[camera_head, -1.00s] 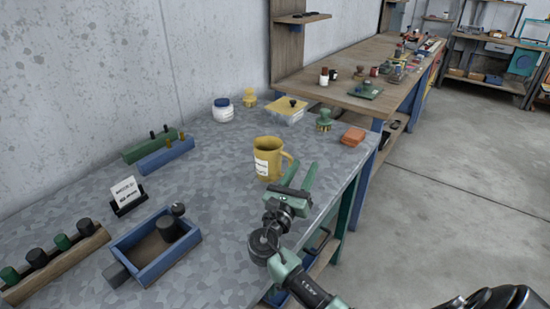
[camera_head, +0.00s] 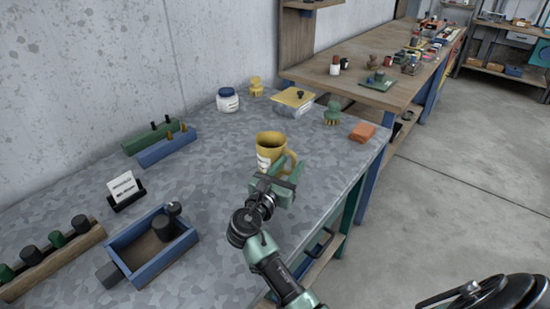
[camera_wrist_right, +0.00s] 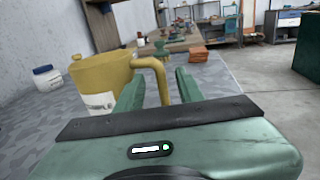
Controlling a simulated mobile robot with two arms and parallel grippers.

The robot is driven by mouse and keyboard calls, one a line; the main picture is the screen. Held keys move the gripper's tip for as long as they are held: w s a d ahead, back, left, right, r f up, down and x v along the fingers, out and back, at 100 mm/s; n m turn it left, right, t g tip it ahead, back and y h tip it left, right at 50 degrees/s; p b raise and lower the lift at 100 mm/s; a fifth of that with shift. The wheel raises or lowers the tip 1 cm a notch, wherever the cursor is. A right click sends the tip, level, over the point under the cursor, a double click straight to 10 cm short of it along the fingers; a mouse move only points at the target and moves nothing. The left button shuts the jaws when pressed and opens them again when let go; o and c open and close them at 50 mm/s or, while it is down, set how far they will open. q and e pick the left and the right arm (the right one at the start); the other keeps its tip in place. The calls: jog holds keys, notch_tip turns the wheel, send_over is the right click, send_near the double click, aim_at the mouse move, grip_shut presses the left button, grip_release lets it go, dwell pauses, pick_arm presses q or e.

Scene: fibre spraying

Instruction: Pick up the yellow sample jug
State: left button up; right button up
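The yellow sample jug (camera_head: 268,148) stands upright on the grey patterned workbench, with a white label and its handle facing right. It also shows at the left of the right wrist view (camera_wrist_right: 98,82). My right gripper (camera_head: 281,178) is at the handle side of the jug. In the right wrist view its two green fingers are apart, one on each side of the handle (camera_wrist_right: 160,80); I see no clear contact. The gripper hides the jug's lower right part in the head view. My left gripper is not in view.
A blue-lidded white jar (camera_head: 228,100), a yellow-lidded box (camera_head: 293,102), a green brush (camera_head: 332,114) and orange blocks (camera_head: 362,132) stand behind the jug. A blue tray (camera_head: 150,250) and a card holder (camera_head: 126,190) are to the left. Bench space around the jug is clear.

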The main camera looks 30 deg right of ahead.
aim_at(293, 162)
jog(key=x, duration=0.3)
jog(key=shift+s+r, duration=0.1)
grip_shut()
jog(key=shift+r, duration=0.1)
dwell(1.2)
